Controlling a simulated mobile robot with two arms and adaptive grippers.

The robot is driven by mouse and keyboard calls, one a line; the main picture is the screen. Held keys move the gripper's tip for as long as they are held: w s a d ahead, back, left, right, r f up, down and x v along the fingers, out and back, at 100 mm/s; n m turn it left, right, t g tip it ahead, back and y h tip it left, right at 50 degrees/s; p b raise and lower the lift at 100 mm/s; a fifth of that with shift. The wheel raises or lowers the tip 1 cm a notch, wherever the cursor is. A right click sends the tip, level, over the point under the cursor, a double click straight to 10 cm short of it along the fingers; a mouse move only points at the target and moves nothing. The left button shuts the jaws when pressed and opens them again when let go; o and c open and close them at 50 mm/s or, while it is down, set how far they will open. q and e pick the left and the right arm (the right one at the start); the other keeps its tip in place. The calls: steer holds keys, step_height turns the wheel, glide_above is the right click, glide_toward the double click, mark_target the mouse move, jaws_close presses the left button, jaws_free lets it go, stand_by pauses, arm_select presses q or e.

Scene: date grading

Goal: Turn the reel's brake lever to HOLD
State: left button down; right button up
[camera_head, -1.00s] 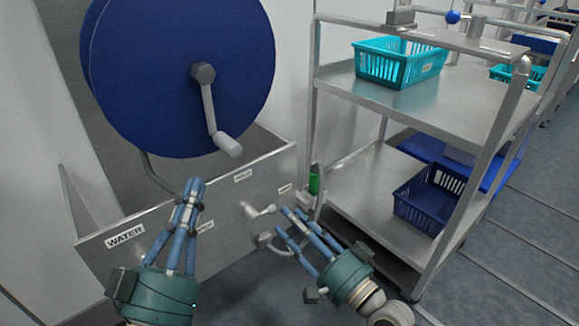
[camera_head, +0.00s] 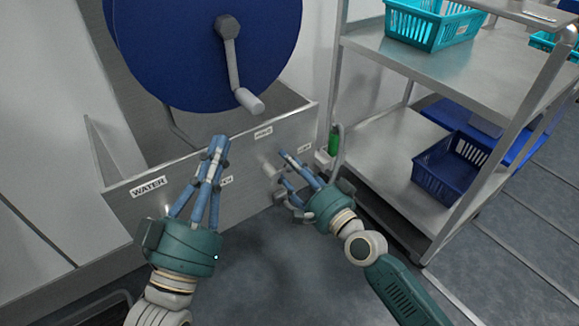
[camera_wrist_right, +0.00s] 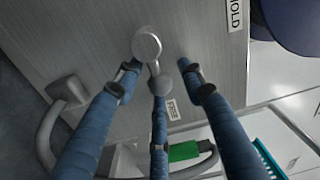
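The brake lever (camera_head: 272,172) is a small grey lever on the front of the metal panel under the blue reel (camera_head: 205,50). In the right wrist view its round hub (camera_wrist_right: 147,44) is clear, with a short arm running down to a ball end. A HOLD label (camera_wrist_right: 235,14) lies up and right of it; another label (camera_wrist_right: 171,109), too small to read, lies below. My right gripper (camera_head: 285,165) is open at the lever, its fingers on both sides; I cannot tell if they touch it. My left gripper (camera_head: 217,145) is empty in front of the panel; its finger opening is unclear.
The reel's crank handle (camera_head: 248,101) hangs above the panel. A WATER label (camera_head: 148,187) is at the panel's left. A metal trolley (camera_head: 385,150) with turquoise and blue baskets (camera_head: 450,170) stands close to the right. A green item (camera_head: 333,141) is between panel and trolley.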

steer(key=shift+c, duration=0.2)
jaws_close()
